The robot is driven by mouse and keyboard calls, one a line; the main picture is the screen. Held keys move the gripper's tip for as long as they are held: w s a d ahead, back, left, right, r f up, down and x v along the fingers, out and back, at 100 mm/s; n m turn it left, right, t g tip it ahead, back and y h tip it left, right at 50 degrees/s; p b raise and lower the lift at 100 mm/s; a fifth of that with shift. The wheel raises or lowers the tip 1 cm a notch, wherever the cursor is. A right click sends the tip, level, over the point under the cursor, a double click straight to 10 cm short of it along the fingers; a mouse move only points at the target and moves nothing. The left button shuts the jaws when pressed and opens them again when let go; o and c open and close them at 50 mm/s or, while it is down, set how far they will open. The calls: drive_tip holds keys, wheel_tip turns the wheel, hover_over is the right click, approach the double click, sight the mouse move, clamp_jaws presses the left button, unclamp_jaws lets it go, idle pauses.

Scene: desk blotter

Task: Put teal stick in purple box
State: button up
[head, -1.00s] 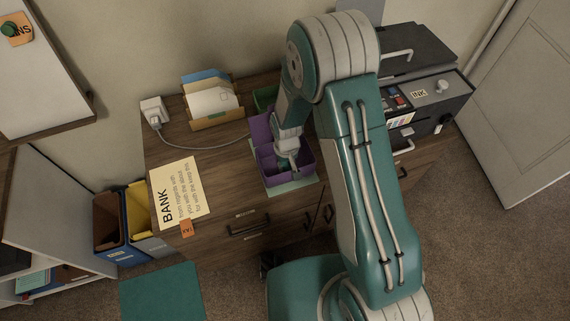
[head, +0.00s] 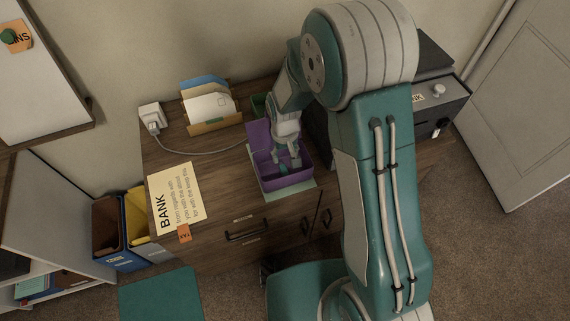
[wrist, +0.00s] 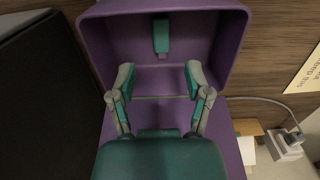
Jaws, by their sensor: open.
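The purple box (head: 303,178) stands open on the cabinet, its lid raised at the back left. The box's inside also fills the upper wrist view (wrist: 98,50). The teal stick (wrist: 161,36) lies inside the box, apart from my fingers. In the head view, a small teal piece of it (head: 283,168) shows low in the box below my gripper. My gripper (head: 287,161) is over the box, pointing down. In the wrist view my gripper (wrist: 160,77) has its two fingers spread wide with nothing between them.
A teal mat (head: 290,191) lies under the box. A letter holder (head: 212,108), a plug adapter with a cord (head: 151,116) and a BANK note (head: 176,197) are to the left. A black machine (head: 440,107) stands to the right, behind my arm.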

drive_tip(key=s+d+r+m+t, duration=0.1)
drive_tip(key=s+d+r+t, duration=0.15)
drive_tip(key=r, duration=0.75)
drive_tip(key=s+d+r+t, duration=0.1)
drive_tip(key=s+d+r, duration=0.25)
drive_tip(key=r, duration=0.75)
drive_tip(key=s+d+r+m+t, duration=0.1)
drive_tip(key=s+d+r, duration=0.2)
drive_tip(key=s, duration=0.3)
drive_tip(key=s+d+r+m+t, duration=0.1)
drive_tip(key=s+d+r, duration=0.1)
drive_tip(key=s+r, duration=0.3)
drive_tip(key=shift+s+d+r+t, duration=0.15)
drive_tip(key=shift+s+d+t, duration=0.25)
drive_tip(key=shift+s, duration=0.6)
drive_tip(key=shift+c, duration=0.4)
